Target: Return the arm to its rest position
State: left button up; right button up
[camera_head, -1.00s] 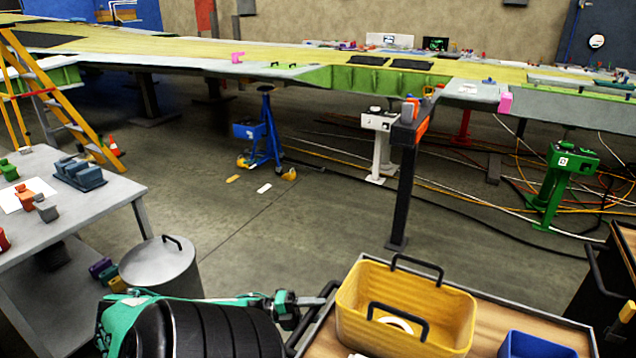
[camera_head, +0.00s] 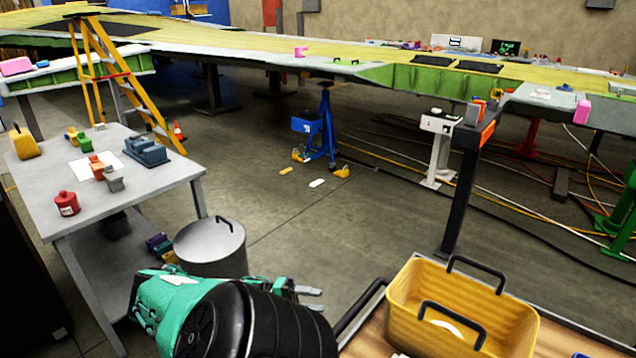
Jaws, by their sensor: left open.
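My left gripper (camera_head: 306,298) shows at the bottom middle, just past the black and green parts of my left arm. Its two grey fingers are apart, with nothing seen between them. It is left of the yellow bin (camera_head: 462,310) and does not appear to touch it. The yellow bin has black handles and stands on a wood-topped cart (camera_head: 362,345); a white ring-like item shows partly inside it. My right gripper is not in view.
A grey table (camera_head: 150,188) with small coloured items stands at left. A lidded grey drum (camera_head: 210,245) is close behind my left arm. A dark post (camera_head: 462,190), blue stand (camera_head: 322,130) and yellow ladder (camera_head: 110,75) stand beyond.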

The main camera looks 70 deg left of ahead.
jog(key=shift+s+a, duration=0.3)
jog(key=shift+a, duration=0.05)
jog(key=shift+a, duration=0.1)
